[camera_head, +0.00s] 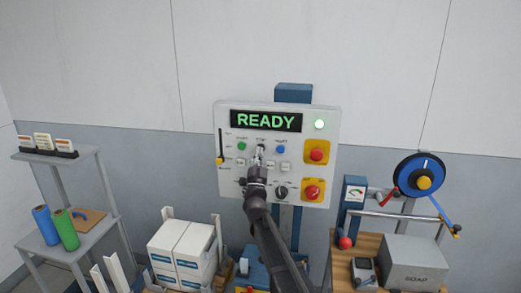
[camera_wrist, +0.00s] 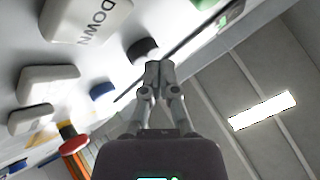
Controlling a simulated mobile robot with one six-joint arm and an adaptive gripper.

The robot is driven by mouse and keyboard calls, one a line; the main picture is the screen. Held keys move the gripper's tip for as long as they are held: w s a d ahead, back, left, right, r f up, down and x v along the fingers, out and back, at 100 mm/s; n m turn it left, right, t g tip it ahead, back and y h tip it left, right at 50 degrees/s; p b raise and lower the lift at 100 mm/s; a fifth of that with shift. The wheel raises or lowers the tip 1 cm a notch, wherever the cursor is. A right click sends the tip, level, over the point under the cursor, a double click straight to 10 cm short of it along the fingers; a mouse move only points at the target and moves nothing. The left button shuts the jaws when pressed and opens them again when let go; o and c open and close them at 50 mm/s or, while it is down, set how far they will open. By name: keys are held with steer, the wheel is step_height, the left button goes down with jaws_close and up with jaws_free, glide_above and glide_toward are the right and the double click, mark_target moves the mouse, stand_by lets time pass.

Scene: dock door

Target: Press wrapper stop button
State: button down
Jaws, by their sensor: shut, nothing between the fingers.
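A white control panel (camera_head: 228,130) stands upright on a blue column, with a lit display (camera_head: 266,121) reading READY. Its upper row has a green button (camera_head: 241,146), a dark middle button largely hidden behind my fingertips, and a blue button (camera_head: 280,149). My gripper (camera_head: 261,152) is shut and empty, pointing at the middle button. In the wrist view its fingertips (camera_wrist: 155,68) are close beside a black round button (camera_wrist: 143,49); I cannot tell whether they touch. The blue button (camera_wrist: 103,88) also shows there.
Two red buttons on yellow plates, an upper one (camera_head: 316,155) and a lower one (camera_head: 312,191), are on the panel's right side. A black knob (camera_head: 281,192) and white keys sit below the row. A blue reel (camera_head: 407,177) and a shelf (camera_head: 88,155) flank the panel.

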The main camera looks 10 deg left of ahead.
steer(key=shift+w, duration=0.45)
stand_by(0.6)
steer(key=shift+s, duration=0.15)
stand_by(0.3)
steer(key=shift+s, duration=0.75)
steer(key=shift+s, duration=0.15)
steer(key=s, duration=0.4)
steer(key=shift+s+a, duration=0.1)
steer(key=shift+s, duration=0.25)
stand_by(0.8)
